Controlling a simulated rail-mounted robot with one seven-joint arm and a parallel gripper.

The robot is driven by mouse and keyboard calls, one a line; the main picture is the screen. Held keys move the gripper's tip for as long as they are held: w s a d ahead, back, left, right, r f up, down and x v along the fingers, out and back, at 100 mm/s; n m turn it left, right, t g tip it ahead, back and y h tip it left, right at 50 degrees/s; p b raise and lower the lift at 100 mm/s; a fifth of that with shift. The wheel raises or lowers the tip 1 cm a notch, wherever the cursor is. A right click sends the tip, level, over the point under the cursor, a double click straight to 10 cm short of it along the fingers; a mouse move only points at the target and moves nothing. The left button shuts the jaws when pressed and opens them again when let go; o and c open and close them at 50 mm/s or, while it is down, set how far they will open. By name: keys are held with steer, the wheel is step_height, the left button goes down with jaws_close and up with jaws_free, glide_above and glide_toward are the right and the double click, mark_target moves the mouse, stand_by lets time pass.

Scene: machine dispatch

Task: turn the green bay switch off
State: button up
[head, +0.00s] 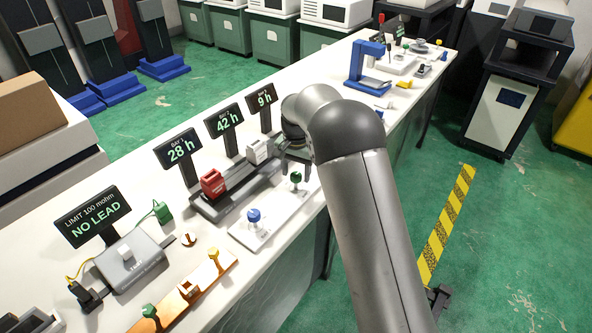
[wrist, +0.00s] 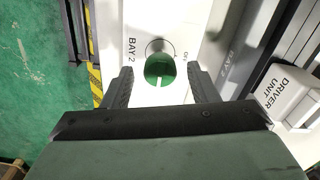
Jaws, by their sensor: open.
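The green bay switch (head: 296,177) is a round knob on a white panel (head: 272,220), at the panel's far end. In the wrist view the green knob (wrist: 160,70) sits beside the label "BAY 2", with a small partly legible label on its other side. My gripper (head: 296,166) is above the green knob. In the wrist view my gripper (wrist: 163,86) is open, with one finger on each side of the knob and visible gaps. I cannot tell the knob's setting. A blue knob (head: 253,216) stands at the panel's near end.
A dark rack behind the panel holds a red unit (head: 213,183) and a white unit (head: 259,150), labelled "DRIVER UNIT" in the wrist view. Display signs (head: 224,121) stand behind it. A blue stand (head: 368,66) is farther along the bench.

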steer(key=shift+c, duration=0.3)
steer(key=c, duration=0.9)
steer(key=shift+n, duration=0.3)
steer(key=n+b, duration=0.1)
steer(key=n, duration=0.2)
steer(key=shift+n, duration=0.4)
steer(key=n, duration=0.4)
steer(key=shift+n, duration=0.3)
steer(key=n, duration=0.4)
steer(key=shift+w, duration=0.1)
steer(key=n, duration=0.4)
steer(key=shift+n, duration=0.6)
